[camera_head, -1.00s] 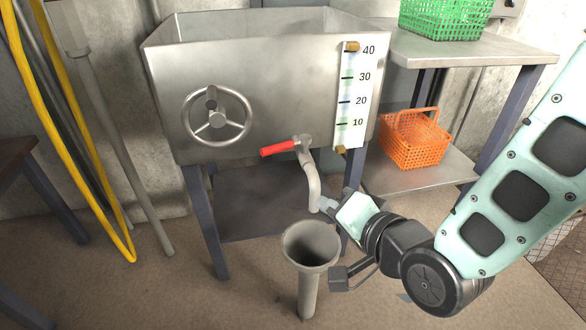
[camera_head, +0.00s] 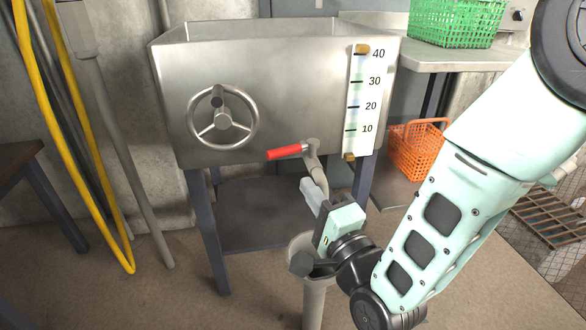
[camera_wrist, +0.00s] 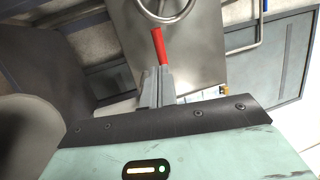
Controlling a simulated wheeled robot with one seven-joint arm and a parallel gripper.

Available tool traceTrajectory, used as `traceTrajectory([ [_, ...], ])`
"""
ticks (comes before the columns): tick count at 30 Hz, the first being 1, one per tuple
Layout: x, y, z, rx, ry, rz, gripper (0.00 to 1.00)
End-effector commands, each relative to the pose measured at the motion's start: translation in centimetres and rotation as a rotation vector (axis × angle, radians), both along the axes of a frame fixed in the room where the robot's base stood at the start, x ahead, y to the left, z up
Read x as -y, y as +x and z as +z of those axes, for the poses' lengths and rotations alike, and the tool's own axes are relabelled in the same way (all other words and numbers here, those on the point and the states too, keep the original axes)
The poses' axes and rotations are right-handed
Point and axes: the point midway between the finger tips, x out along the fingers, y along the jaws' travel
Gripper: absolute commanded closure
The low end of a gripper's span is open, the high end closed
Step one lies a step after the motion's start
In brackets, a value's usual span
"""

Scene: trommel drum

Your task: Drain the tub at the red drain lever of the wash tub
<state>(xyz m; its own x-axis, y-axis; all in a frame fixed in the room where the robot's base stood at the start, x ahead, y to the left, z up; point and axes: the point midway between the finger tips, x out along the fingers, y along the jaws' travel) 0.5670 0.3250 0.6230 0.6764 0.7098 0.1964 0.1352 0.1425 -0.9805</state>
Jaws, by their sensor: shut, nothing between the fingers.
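The wash tub (camera_head: 280,85) is a grey metal box on dark legs. Its red drain lever (camera_head: 284,152) sticks out to the left from a valve at the lower front, roughly level. The outlet pipe (camera_head: 319,178) bends down from the valve. My gripper (camera_head: 309,187) is shut and empty, below and slightly right of the lever, beside the pipe. In the wrist view the red lever (camera_wrist: 159,46) shows just beyond the closed fingertips (camera_wrist: 156,72). I cannot tell whether they touch it.
A grey funnel drain (camera_head: 300,243) stands under my wrist, partly hidden by it. A handwheel (camera_head: 222,118) and a level gauge (camera_head: 362,100) are on the tub front.

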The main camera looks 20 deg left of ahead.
Motion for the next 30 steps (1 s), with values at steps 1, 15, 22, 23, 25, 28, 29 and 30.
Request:
traceTrajectory([
  [1,-0.8,0.7,0.1,0.003,0.004,0.0,1.0],
  [15,-5.1,4.8,1.3,0.0,0.0,0.0,1.0],
  [22,-5.2,5.0,1.5,-0.001,-0.001,0.0,1.0],
  [23,-5.2,5.0,1.5,-0.001,-0.001,0.0,1.0],
  [25,-5.2,5.0,1.5,-0.001,-0.001,0.0,1.0],
  [28,-5.6,4.7,1.4,0.001,0.001,-0.004,1.0],
  [29,-6.0,4.5,1.4,0.001,0.0,-0.008,1.0],
  [30,-6.6,4.2,1.3,0.001,0.002,-0.016,1.0],
])
